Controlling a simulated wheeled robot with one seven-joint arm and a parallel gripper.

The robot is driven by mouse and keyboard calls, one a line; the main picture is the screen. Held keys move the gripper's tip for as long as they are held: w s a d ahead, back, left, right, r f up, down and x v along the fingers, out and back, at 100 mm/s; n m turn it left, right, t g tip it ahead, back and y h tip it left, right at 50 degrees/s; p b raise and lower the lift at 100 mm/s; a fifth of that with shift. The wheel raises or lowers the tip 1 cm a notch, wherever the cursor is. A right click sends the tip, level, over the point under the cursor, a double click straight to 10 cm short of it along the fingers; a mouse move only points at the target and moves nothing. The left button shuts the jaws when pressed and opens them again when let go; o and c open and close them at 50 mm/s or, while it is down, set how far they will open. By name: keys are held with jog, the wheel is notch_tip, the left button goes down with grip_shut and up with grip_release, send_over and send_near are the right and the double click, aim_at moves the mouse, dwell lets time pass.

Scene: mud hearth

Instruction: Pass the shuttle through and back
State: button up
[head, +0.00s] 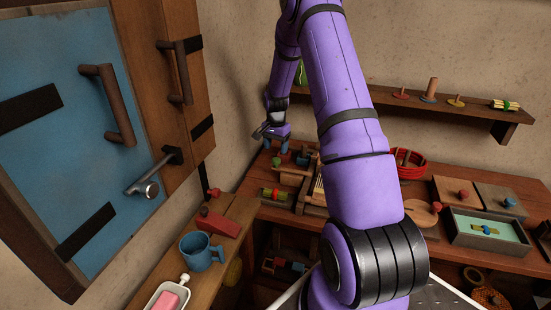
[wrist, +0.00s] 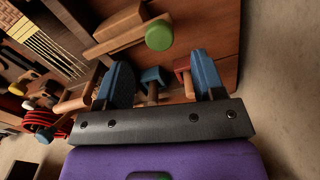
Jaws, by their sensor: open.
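My gripper (head: 276,146) is open above the far left end of the workbench, its two blue fingers apart. In the wrist view my gripper (wrist: 161,72) has a small blue piece (wrist: 154,76) and a small red piece (wrist: 183,68) showing between and beyond its fingers; nothing is clearly held. A wooden bar with a green round end (wrist: 159,36) lies just past the fingers; the green end also shows in the head view (head: 276,161). A frame with pale parallel strings (wrist: 45,42) is at upper left, partly hidden by my arm in the head view. I cannot tell which piece is the shuttle.
The workbench (head: 420,168) is crowded with wooden fixtures; a red coil (head: 408,160) and a pale green tray (head: 490,241) lie right of my arm. A wall shelf (head: 440,108) runs behind. A blue mug (head: 201,252) and blue cabinet door (head: 60,130) are at left.

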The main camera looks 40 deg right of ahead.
aim_at(276, 159)
jog(key=shift+f, duration=2.8)
grip_shut()
jog(key=s+d, duration=0.1)
jog(key=s, duration=0.1)
jog(key=s+d, duration=0.2)
jog(key=s, duration=0.1)
jog(key=s+d, duration=0.1)
jog(key=s, duration=0.2)
jog(key=shift+d, duration=0.35)
grip_release()
